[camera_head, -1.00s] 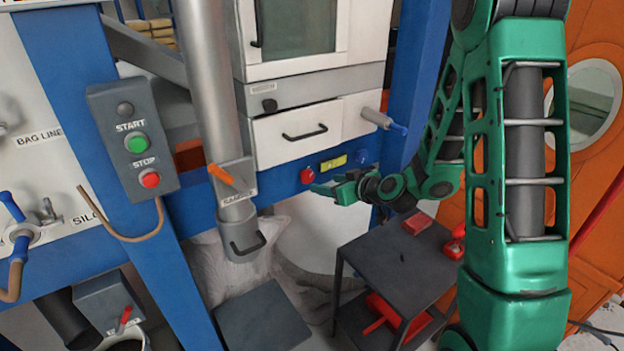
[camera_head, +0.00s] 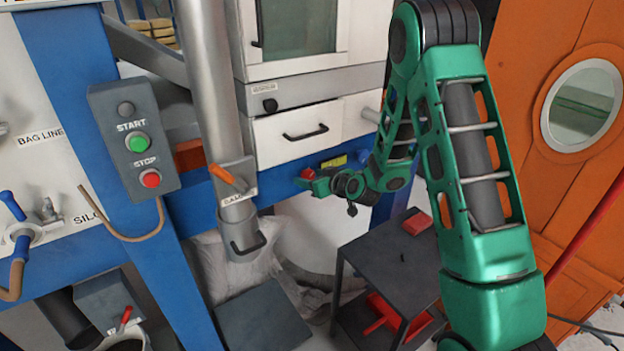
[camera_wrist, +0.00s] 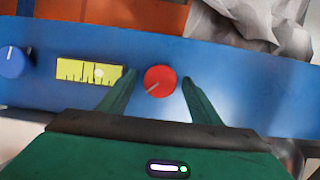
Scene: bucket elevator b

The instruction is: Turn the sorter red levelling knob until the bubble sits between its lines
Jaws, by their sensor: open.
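The red levelling knob (camera_wrist: 160,81) sits on the blue beam, between my open fingertips in the wrist view, with a pale pointer mark toward its lower left. In the head view the red knob (camera_head: 308,173) shows at the tip of my gripper (camera_head: 305,184). My gripper (camera_wrist: 158,78) is open, one finger on each side of the knob; I cannot tell whether they touch it. The yellow level (camera_wrist: 88,73) has dark lines and a pale bubble right of its middle.
A blue knob (camera_wrist: 13,62) is on the same beam beyond the level. A dark cart (camera_head: 385,262) with red items stands below my arm. The sampler pipe (camera_head: 238,215) with an orange handle is to the left, beside a START/STOP box (camera_head: 135,140).

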